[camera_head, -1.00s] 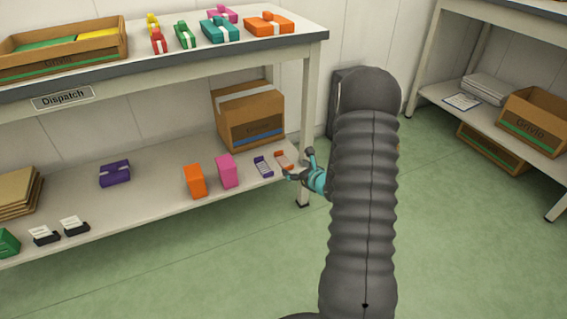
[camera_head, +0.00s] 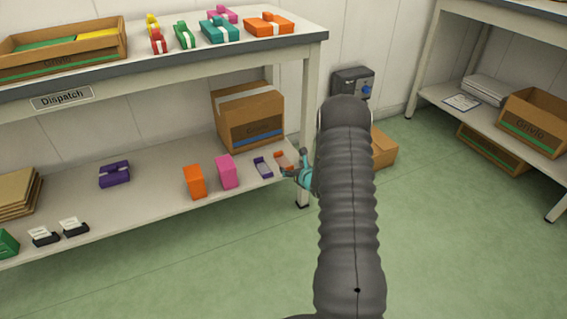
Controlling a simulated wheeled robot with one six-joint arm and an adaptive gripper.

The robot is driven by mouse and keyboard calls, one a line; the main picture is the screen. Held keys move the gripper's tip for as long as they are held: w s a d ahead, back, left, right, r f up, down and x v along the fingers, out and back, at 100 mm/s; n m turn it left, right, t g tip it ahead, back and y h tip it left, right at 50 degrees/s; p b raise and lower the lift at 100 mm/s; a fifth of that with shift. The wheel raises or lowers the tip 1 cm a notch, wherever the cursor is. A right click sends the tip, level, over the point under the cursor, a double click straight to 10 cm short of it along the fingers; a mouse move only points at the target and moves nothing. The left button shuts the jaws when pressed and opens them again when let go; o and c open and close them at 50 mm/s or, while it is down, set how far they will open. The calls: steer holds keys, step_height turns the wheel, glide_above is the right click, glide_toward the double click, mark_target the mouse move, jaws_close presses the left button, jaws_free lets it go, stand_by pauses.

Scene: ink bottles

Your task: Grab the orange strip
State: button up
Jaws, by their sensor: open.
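The orange strip (camera_head: 281,156), a small flat piece with orange and pale parts, lies on the lower shelf (camera_head: 150,212) near its right end. A similar purple strip (camera_head: 263,168) lies just left of it. My gripper (camera_head: 291,164) is open at the right end of the shelf, its fingers close to the orange strip. It partly covers the strip's right side. I cannot tell whether a finger touches it. My dark arm hides what lies behind it.
An orange box (camera_head: 194,182) and a pink box (camera_head: 227,172) stand left of the strips. A cardboard box (camera_head: 248,115) stands behind them. A table leg (camera_head: 303,120) rises close to my gripper.

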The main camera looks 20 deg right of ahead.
mark_target(289, 167)
steer(key=x, duration=0.4)
steer(key=shift+f, duration=0.35)
steer(key=shift+s, duration=0.1)
steer(key=c, duration=0.8)
steer(key=shift+c, duration=0.2)
